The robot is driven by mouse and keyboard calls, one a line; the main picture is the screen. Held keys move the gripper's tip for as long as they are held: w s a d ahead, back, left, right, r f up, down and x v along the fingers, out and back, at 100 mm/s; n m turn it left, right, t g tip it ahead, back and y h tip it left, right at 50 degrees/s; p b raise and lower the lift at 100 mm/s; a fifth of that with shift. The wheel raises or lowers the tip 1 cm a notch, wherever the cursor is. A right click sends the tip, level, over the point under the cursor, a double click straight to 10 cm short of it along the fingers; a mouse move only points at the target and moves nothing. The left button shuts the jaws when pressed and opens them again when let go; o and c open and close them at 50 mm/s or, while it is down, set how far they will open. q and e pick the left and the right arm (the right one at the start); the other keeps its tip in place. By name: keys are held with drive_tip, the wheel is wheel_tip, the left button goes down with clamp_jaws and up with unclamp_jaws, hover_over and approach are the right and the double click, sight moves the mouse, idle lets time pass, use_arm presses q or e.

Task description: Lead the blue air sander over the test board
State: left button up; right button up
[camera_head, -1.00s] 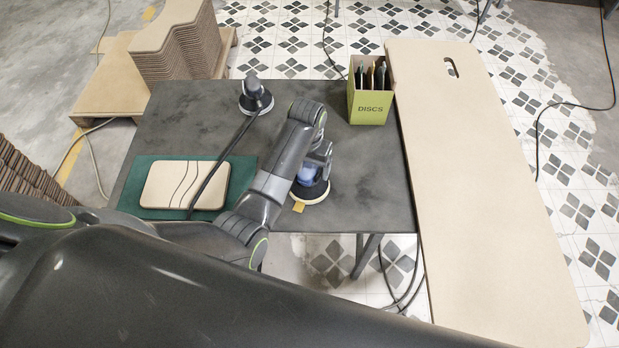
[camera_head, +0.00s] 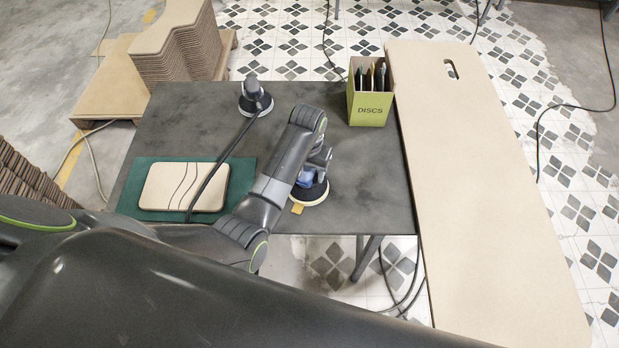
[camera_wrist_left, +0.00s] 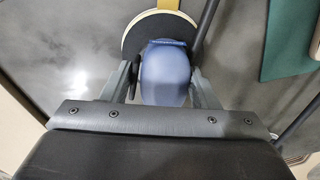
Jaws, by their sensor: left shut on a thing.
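The blue air sander (camera_head: 306,180) stands on the dark table near its front edge, its round pale-rimmed pad (camera_head: 312,195) low at the tabletop. My left gripper (camera_head: 318,168) is around its blue body from above. In the left wrist view the blue body (camera_wrist_left: 165,75) sits between the two fingers of my left gripper (camera_wrist_left: 163,80), which are shut on it. The test board (camera_head: 165,187), a pale board with dark curved lines, lies on a green mat (camera_head: 243,180) at the table's left. The sander is apart from the board, to its right. My right gripper is out of view.
A second, dark sander (camera_head: 254,97) stands at the back of the table, its black hose crossing the board's right part. A green DISCS box (camera_head: 369,105) stands at the back right. A large pale board (camera_head: 480,200) lies along the right side.

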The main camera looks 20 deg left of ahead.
use_arm(q)
drive_tip(key=shift+a+r, duration=0.1)
drive_tip(key=shift+w+a+r+p, duration=0.1)
drive_tip(key=shift+r+p, duration=0.25)
drive_tip(key=shift+r, duration=0.25)
drive_tip(key=shift+c, duration=0.5)
drive_tip(key=shift+r+p, duration=0.35)
drive_tip(key=shift+r, duration=1.5)
drive_tip(key=s+a+r+m, duration=0.15)
drive_tip(key=s+a, duration=0.35)
drive_tip(key=a, duration=0.6)
drive_tip(key=s+a+r, duration=0.2)
drive_tip(key=s+a, duration=0.4)
drive_tip(key=a, duration=0.5)
drive_tip(key=s+a+r+m, duration=0.15)
drive_tip(key=s+a, duration=0.35)
drive_tip(key=a, duration=0.6)
wheel_tip(320, 180, down, 7)
drive_tip(key=b, duration=0.4)
drive_tip(key=shift+a+n+y+b, duration=0.25)
drive_tip(key=shift+n+y+b, duration=0.05)
